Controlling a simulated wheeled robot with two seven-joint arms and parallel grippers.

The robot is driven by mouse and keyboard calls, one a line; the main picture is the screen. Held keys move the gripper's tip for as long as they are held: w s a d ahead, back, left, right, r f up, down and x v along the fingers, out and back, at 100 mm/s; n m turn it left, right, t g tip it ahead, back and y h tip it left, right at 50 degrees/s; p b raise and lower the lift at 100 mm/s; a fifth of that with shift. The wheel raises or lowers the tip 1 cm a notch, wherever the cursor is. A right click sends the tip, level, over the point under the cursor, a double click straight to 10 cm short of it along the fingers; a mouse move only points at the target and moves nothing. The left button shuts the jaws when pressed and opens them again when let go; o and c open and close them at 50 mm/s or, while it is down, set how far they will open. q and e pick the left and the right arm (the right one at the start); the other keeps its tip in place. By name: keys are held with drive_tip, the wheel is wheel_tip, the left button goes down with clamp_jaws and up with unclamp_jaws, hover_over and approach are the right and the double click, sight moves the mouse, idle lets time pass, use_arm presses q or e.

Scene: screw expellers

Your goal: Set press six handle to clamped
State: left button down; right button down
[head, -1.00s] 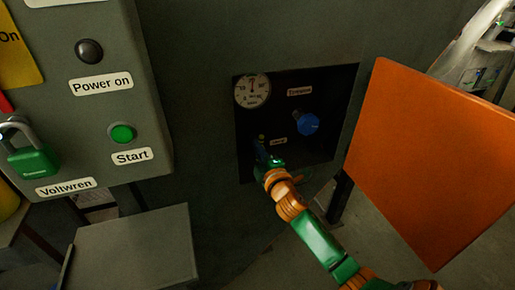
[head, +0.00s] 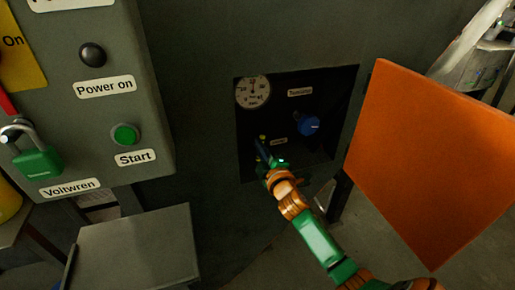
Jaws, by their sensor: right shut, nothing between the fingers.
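A dark recessed panel (head: 328,87) in the grey machine wall holds a round gauge (head: 253,92), a blue knob (head: 308,126) and small labels. A small handle with a yellowish tip (head: 262,138) shows at the lower left of the recess, below and left of the blue knob. My right gripper (head: 265,160) is at the lower left of the recess, close to this handle. It is shut and empty. Whether it touches the handle I cannot tell, as the gripper hides the lower part. My left gripper is not in view.
A grey control box (head: 135,95) with a green start button (head: 125,135) and a green padlock (head: 38,160) stands at the left. A grey ledge (head: 135,245) is below it. An orange panel (head: 435,160) stands open at the right of the recess, close to my right arm.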

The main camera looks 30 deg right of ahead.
drive_tip(key=shift+d, duration=0.1)
drive_tip(key=shift+d+m, duration=0.15)
drive_tip(key=shift+m, duration=0.65)
drive_tip(key=shift+s+d+r+m+p, duration=0.15)
drive_tip(key=shift+m+p, duration=0.1)
drive_tip(key=shift+m, duration=0.25)
drive_tip(key=shift+d+f+m+p, duration=0.15)
drive_tip(key=shift+m+p, duration=0.1)
drive_tip(key=shift+m, duration=0.25)
drive_tip(key=shift+s+d+m+p, duration=0.1)
drive_tip(key=shift+d+m+p, duration=0.2)
drive_tip(key=shift+m, duration=0.7)
drive_tip(key=shift+d+m+p, duration=0.25)
drive_tip(key=shift+m, duration=0.75)
drive_tip(key=shift+s+d+f+m+p, duration=0.1)
drive_tip(key=shift+d+m+p, duration=0.1)
drive_tip(key=shift+m, duration=0.65)
drive_tip(key=shift+s+d+f+m+p, duration=0.1)
drive_tip(key=shift+d+m+p, duration=0.1)
drive_tip(key=shift+m, duration=0.65)
drive_tip(key=shift+d+f+m, duration=0.2)
drive_tip(key=shift+m, duration=0.7)
drive_tip(key=shift+d+f+m, duration=0.15)
drive_tip(key=shift+d+m, duration=0.05)
drive_tip(key=shift+m, duration=0.7)
